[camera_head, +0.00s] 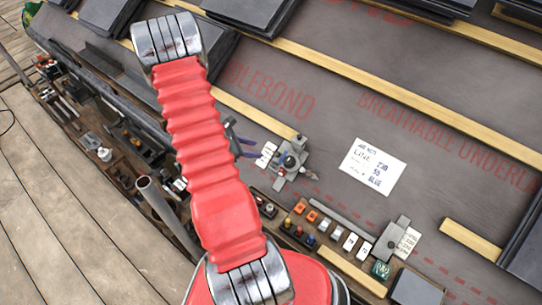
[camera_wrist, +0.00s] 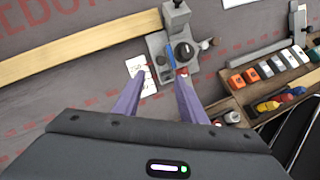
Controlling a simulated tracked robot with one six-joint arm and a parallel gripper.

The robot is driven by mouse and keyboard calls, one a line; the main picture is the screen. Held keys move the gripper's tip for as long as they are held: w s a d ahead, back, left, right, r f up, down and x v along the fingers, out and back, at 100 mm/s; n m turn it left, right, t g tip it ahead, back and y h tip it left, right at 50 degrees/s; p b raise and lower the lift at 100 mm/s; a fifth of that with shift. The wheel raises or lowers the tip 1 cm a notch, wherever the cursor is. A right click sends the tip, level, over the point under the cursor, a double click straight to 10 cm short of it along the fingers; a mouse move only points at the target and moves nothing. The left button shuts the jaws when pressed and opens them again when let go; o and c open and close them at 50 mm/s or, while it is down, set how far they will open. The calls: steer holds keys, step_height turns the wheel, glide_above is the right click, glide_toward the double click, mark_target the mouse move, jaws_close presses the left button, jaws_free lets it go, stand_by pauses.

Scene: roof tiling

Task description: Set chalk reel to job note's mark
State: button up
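The chalk reel (camera_head: 290,158) is a grey metal device with a dark round knob, lying on the grey underlay. In the wrist view the reel (camera_wrist: 160,46) shows a black knob, a blue part and a small red part. A small white marked card (camera_head: 266,154) lies against its left side. The job note (camera_head: 373,166) is a white sheet right of the reel; "LINE" and "BLUE" seem legible, its number is unclear. My gripper (camera_wrist: 161,76) is open, its purple fingers apart just in front of the reel, with nothing held between them. Contact cannot be told.
A wooden tray (camera_head: 340,262) with orange, white and coloured pieces lies below the reel. A grey tool with a white label (camera_head: 408,240) stands at its right end. Wooden battens (camera_head: 380,75) cross the underlay. Dark tiles (camera_head: 255,12) are stacked at the top. A tool trough runs along the left.

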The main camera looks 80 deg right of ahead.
glide_above(272, 162)
step_height(272, 162, down, 8)
steer(key=shift+f, duration=0.15)
steer(key=shift+c, duration=0.5)
steer(key=shift+w+d, duration=0.1)
jaws_close()
